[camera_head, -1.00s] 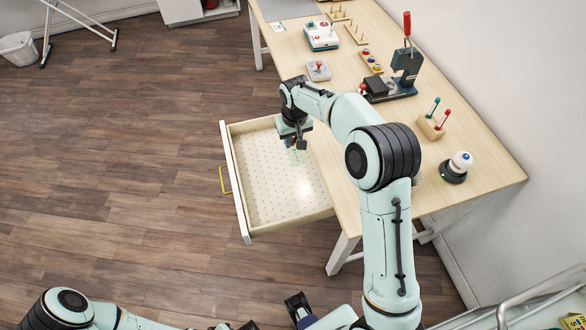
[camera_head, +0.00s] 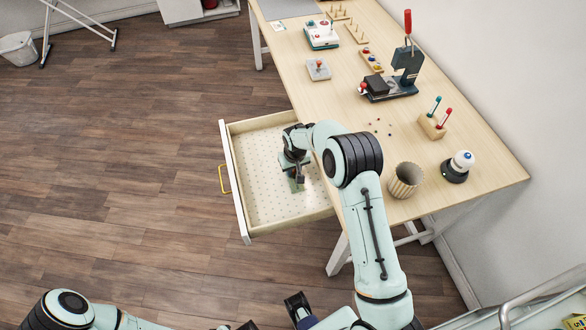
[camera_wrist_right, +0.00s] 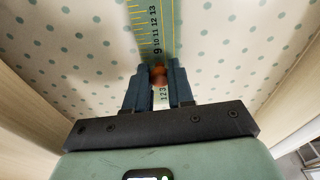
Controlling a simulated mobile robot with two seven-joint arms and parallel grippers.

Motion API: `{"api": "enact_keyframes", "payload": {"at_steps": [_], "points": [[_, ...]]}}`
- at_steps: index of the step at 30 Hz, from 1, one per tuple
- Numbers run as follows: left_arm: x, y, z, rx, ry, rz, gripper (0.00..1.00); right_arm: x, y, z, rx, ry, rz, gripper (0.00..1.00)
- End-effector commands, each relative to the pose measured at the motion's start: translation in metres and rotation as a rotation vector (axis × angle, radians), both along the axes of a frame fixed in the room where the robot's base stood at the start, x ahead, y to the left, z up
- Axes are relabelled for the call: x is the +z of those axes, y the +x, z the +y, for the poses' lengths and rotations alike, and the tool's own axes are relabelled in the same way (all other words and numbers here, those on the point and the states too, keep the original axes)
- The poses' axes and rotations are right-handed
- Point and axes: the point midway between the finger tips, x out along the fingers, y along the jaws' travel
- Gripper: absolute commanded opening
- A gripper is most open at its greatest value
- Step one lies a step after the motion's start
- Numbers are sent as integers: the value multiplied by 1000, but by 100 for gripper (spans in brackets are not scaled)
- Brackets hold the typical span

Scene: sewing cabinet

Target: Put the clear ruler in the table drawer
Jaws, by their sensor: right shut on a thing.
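The clear ruler (camera_wrist_right: 150,25), greenish with yellow marks and dark numbers, runs between the fingers of my right gripper (camera_wrist_right: 158,88) in the right wrist view. The gripper is shut on it, at a small orange-brown part. In the head view my right gripper (camera_head: 297,182) is inside the open table drawer (camera_head: 262,200), near its right side, and a greenish bit of the ruler shows beside the fingers. I cannot tell whether the ruler touches the drawer's dotted bottom.
The drawer is pulled out from the wooden table (camera_head: 345,120) and is otherwise empty. A ribbed cup (camera_head: 405,180), a wooden block with pens (camera_head: 432,126), a blue-white knob on a black base (camera_head: 457,167) and a press (camera_head: 395,80) stand on the table.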

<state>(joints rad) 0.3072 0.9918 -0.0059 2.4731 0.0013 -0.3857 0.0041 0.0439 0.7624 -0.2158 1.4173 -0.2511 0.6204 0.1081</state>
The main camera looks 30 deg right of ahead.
Motion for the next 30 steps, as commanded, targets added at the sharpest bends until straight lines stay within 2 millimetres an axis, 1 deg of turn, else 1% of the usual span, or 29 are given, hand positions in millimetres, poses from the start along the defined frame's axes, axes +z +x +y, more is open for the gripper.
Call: {"api": "enact_keyframes", "payload": {"at_steps": [6,10,11,12,13,23,26,29,30], "points": [[0,0,0,0,0,0,0,1,1,0,0,0,-2,0],[-3,-1,0,0,0,1,0,-3,0,0,0,0,-1,0],[-3,-1,0,0,0,1,0,-4,0,0,0,0,-1,26],[-3,-1,0,0,0,1,0,-3,0,0,0,0,-1,39],[-3,-1,0,0,0,1,0,-3,0,0,0,0,-1,48],[-1,0,0,0,0,0,0,-1,0,0,0,0,-1,48],[1,0,0,0,0,0,0,8,0,0,0,0,-3,48],[1,0,0,0,0,0,0,25,-2,1,1,0,-4,48],[1,0,0,0,0,-1,0,34,-2,1,1,0,-6,48]]}}
